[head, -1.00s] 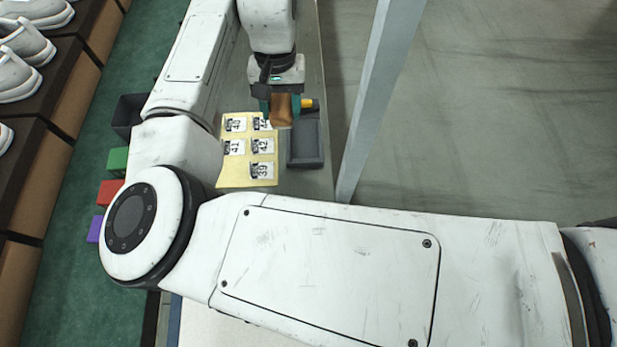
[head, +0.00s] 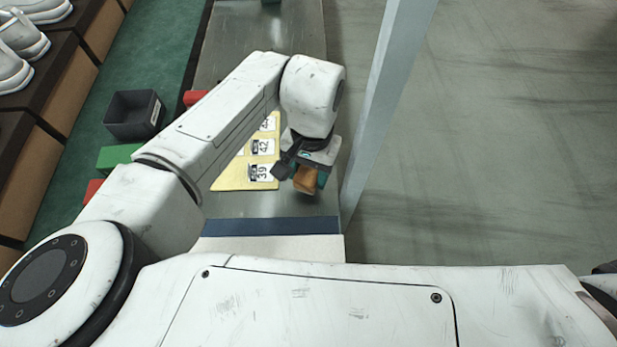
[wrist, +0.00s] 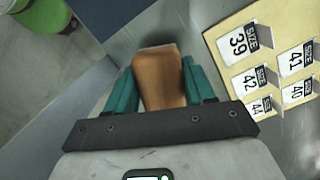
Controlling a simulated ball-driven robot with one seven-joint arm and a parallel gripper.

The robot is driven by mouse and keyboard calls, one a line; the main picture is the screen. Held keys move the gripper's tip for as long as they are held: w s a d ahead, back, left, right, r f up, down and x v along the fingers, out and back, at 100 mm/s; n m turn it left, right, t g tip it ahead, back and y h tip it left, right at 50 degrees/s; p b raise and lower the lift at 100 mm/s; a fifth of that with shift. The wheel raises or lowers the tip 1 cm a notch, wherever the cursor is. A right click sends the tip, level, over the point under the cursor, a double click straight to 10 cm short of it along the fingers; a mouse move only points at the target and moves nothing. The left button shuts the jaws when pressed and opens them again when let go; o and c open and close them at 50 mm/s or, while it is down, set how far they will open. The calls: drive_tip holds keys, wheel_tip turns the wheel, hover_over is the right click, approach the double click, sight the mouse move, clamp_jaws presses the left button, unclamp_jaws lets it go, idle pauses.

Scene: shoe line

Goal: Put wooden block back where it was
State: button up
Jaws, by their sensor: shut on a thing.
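The wooden block (wrist: 160,77) is brown with a darker end. In the wrist view it sits between the two teal fingers of my gripper (wrist: 162,84), which is shut on it. In the head view my gripper (head: 308,180) holds the block (head: 305,180) over the metal bench, near the blue strip and the right edge. I cannot tell whether the block touches the bench.
A yellow board (head: 233,174) with several size cards lies left of my gripper; it also shows in the wrist view (wrist: 221,40). A blue strip (head: 270,226) crosses the bench. A grey post (head: 385,100) stands right. A dark bin (head: 134,115) and a green box (head: 116,155) are left.

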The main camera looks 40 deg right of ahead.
sight(309, 181)
drive_tip(key=shift+f, duration=1.65)
drive_tip(key=shift+f, duration=0.1)
drive_tip(key=o, duration=0.9)
drive_tip(key=shift+o, duration=0.2)
drive_tip(key=r, duration=0.4)
drive_tip(key=d+r, duration=0.1)
drive_tip(key=r, duration=0.7)
drive_tip(key=shift+w+d+r, duration=0.1)
drive_tip(key=shift+w+d, duration=0.05)
drive_tip(key=shift+w, duration=0.25)
